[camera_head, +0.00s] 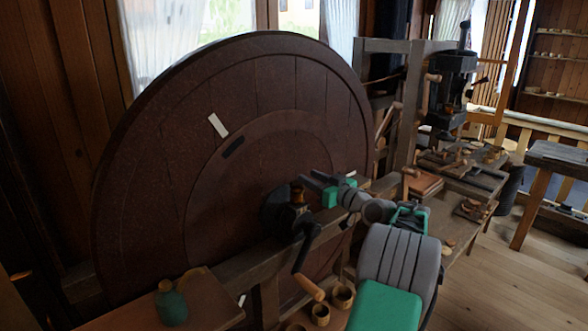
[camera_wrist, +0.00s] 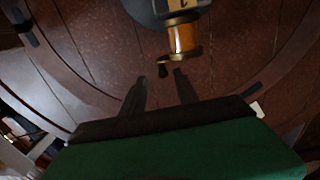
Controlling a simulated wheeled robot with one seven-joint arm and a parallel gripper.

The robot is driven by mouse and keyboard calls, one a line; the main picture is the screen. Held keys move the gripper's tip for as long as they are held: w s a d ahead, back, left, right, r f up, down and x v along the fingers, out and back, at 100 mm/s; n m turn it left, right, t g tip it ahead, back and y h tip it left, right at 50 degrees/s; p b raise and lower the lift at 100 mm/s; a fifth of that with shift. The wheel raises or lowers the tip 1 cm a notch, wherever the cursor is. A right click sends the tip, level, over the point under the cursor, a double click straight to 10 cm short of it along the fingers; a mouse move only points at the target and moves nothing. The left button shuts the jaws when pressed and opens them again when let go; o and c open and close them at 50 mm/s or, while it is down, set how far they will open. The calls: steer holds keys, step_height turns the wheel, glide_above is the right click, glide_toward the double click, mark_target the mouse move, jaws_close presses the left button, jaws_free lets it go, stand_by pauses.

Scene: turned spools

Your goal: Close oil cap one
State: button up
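An oiler with an amber body (camera_wrist: 182,36) and brass rims shows at the top of the wrist view. It also shows in the head view as a small dark and amber fitting (camera_head: 297,193) on the shaft mount by the big wheel. A brass cap end (camera_wrist: 182,55) with a small dark-tipped lever (camera_wrist: 163,70) faces my gripper. I cannot tell whether the cap is open or closed. My gripper (camera_wrist: 159,76) is open and empty, its fingertips just short of the lever and cap. In the head view my gripper (camera_head: 317,180) is just right of the oiler.
The large brown wheel (camera_head: 240,110) fills the background. A crank with a wooden handle (camera_head: 308,286) hangs below the oiler. A green bottle (camera_head: 171,304) stands on the front left ledge. Small wooden cups (camera_head: 320,314) stand below the crank. A cluttered workbench (camera_head: 460,160) is at right.

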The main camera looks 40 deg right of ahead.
steer(key=w, duration=0.2)
steer(key=w+p, duration=0.1)
steer(key=w, duration=0.3)
steer(key=shift+w+a+p, duration=0.3)
steer(key=shift+a+p, duration=0.05)
steer(key=shift+p, duration=0.05)
steer(key=shift+c, duration=0.5)
jaws_close()
